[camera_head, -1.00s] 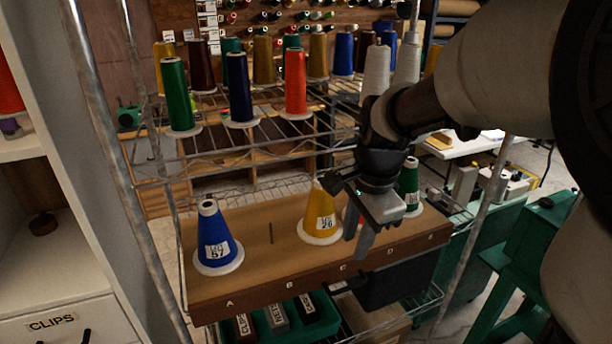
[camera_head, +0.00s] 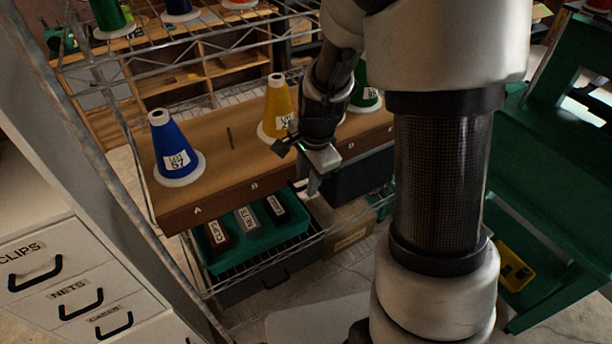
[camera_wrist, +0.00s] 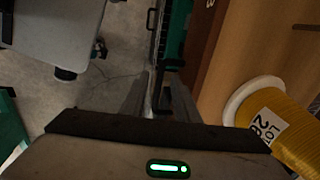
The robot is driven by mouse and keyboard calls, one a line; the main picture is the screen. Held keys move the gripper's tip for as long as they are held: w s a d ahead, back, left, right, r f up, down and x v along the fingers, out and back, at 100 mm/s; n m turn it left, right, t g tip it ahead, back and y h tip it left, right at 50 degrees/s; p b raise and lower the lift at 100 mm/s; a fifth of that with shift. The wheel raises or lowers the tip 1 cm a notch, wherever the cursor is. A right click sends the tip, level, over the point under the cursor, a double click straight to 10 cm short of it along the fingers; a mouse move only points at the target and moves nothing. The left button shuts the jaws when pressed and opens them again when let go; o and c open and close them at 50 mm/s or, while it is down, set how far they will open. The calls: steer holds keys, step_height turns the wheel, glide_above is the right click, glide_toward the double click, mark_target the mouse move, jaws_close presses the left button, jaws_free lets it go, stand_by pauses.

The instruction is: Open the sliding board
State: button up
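A wooden board (camera_head: 215,165) with a dark lettered front edge (camera_head: 235,195) lies on the wire rack. I take it for the sliding board, but no frame shows how it slides. A blue cone (camera_head: 176,148), a yellow cone (camera_head: 277,105) and a green cone (camera_head: 370,95) stand on it. My gripper (camera_head: 312,182) points down at the front edge, right of the letter B. In the wrist view, the two fingers of my gripper (camera_wrist: 158,95) are apart with nothing seen between them. The board's front edge (camera_wrist: 205,60) lies just right of them; contact cannot be told.
Below the board, a green tray (camera_head: 275,252) holds labelled boxes. A dark bin (camera_head: 350,180) hangs under the board's right part. A drawer cabinet (camera_head: 60,290) stands at the left and green equipment (camera_head: 560,190) at the right. Bare floor (camera_head: 335,295) shows in front of the rack.

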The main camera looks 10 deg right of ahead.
jaws_close()
stand_by(0.4)
